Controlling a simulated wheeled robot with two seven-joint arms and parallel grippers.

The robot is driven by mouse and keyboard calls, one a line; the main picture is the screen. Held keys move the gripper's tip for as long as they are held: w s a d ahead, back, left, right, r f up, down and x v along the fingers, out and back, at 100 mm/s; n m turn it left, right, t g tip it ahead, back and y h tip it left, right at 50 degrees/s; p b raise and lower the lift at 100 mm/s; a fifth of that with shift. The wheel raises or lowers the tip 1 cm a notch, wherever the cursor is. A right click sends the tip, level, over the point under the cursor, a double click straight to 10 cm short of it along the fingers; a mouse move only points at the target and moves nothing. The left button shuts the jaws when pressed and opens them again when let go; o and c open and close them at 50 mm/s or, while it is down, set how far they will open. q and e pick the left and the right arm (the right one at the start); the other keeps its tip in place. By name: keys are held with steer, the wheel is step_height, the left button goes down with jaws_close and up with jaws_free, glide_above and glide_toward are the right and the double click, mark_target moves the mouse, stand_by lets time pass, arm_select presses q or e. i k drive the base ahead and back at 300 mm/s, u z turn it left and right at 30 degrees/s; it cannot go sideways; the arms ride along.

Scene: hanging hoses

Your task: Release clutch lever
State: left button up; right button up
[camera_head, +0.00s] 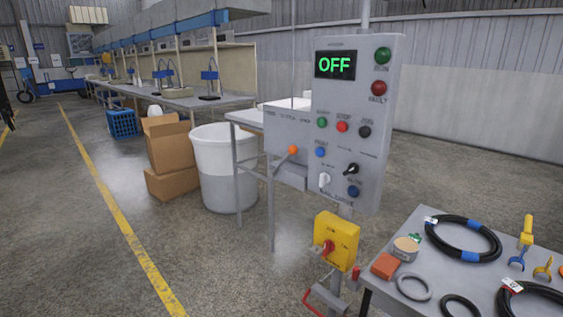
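A lever with an orange knob (292,150) is on the front of a grey box (282,128) left of the control panel. Its rod slants down and left from the knob. Small labels on the box are too small to read, so I cannot tell for sure that this is the clutch lever. The grey control panel (384,110) stands on a post, and its display (335,65) reads OFF in green. A red handle (325,300) shows low at the post, below a yellow switch box (337,241) with a red knob. Neither of my grippers is in view.
A table (408,305) at the lower right holds black hoses (463,239), an orange block (385,265) and tools. A white bin (223,170) and cardboard boxes (170,155) stand left of the grey box. The floor by the yellow line (135,245) is clear.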

mark_target(292, 149)
steer(key=k, duration=0.65)
steer(key=u, duration=0.55)
steer(key=i, duration=1)
steer(key=u, duration=0.4)
